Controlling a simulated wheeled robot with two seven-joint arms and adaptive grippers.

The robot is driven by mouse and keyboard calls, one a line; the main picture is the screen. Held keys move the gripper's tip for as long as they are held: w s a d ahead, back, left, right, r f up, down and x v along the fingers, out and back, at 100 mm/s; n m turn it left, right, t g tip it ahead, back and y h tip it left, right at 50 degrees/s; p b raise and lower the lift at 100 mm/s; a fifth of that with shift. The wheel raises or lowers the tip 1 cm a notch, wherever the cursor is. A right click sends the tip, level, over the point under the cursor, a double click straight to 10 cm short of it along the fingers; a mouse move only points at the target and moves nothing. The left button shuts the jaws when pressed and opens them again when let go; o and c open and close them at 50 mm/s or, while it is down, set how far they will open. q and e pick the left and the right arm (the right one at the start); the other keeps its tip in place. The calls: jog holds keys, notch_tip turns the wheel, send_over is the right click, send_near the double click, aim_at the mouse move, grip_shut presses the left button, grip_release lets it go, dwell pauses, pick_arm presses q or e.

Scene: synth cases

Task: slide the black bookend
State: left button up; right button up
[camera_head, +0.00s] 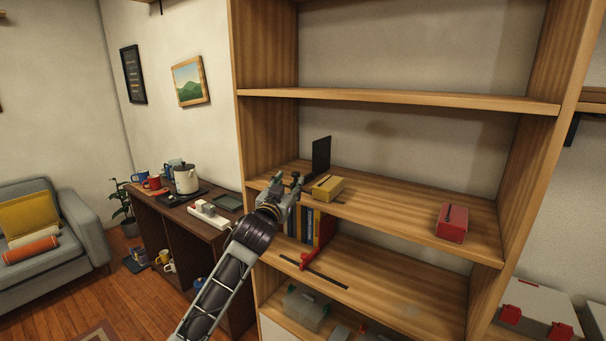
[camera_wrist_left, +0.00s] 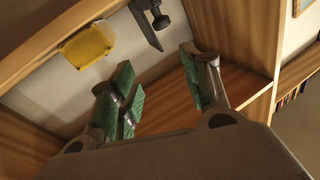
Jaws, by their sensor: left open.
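The black bookend (camera_head: 321,156) stands upright on the middle shelf of the wooden bookcase, near its left side wall. A dark plate that looks like the bookend (camera_wrist_left: 146,27) also shows at the top of the left wrist view. My left gripper (camera_head: 286,181) is at the front left edge of that shelf, in front of the bookend and apart from it. In the left wrist view its green-padded fingers (camera_wrist_left: 160,88) are spread with nothing between them. The bookend's base is partly hidden in the head view. My right gripper is not in view.
A yellow box (camera_head: 328,188) sits just right of the bookend, and a red box (camera_head: 452,222) stands farther right on the same shelf (camera_head: 400,206). Bare shelf lies between them. A dark sideboard (camera_head: 150,200) stands left.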

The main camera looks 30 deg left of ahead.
pick_arm(q)
jog(key=f+n, duration=0.1)
jog(key=a+f+n+g+y, duration=0.1)
jog(key=shift+a+n, duration=0.1)
jog(key=shift+n, duration=0.3)
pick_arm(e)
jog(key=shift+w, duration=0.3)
pick_arm(q)
jog(key=shift+s, duration=0.15)
